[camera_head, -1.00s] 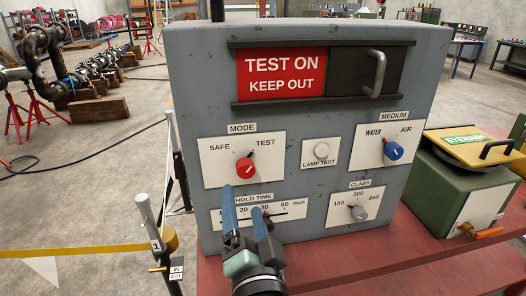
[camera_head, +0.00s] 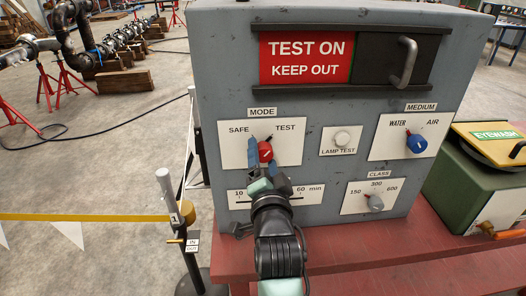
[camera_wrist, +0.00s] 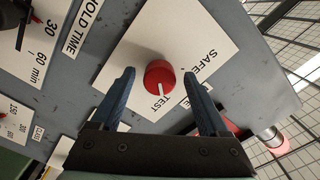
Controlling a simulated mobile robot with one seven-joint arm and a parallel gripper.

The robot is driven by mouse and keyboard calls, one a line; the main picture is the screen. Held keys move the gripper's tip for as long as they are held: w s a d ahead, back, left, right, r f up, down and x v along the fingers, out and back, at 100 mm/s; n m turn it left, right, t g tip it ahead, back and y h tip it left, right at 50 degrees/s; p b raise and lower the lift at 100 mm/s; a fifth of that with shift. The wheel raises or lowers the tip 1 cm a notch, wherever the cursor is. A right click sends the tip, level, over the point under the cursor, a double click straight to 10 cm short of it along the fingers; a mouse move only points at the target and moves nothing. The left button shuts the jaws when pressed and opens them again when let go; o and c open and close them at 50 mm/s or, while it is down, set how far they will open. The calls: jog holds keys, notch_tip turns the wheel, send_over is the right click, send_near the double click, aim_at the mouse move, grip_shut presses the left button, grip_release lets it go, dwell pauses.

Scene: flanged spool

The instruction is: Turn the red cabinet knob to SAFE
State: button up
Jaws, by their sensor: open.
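The red MODE knob (camera_head: 265,152) is on a white plate (camera_head: 290,148) marked SAFE on the left and TEST on the right, on the front of the grey cabinet (camera_head: 220,100). Its white mark points toward TEST in the wrist view, where the knob (camera_wrist: 159,77) also shows. My gripper (camera_head: 262,147) is open at the knob, its two blue fingers on either side of it. In the wrist view my gripper (camera_wrist: 159,74) shows gaps between both fingers and the knob. My gripper and arm hide part of the HOLD TIME scale.
A white LAMP TEST button (camera_head: 342,139), blue MEDIUM knob (camera_head: 416,144) and grey CLASS knob (camera_head: 375,203) are to the right on the cabinet. A green EYEWASH unit (camera_head: 460,195) stands beside it on the red table (camera_head: 350,255). A post with yellow tape (camera_head: 90,217) is at left.

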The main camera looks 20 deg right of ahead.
jog(key=shift+w+d, duration=0.25)
jog(key=shift+w, duration=0.45)
grip_shut()
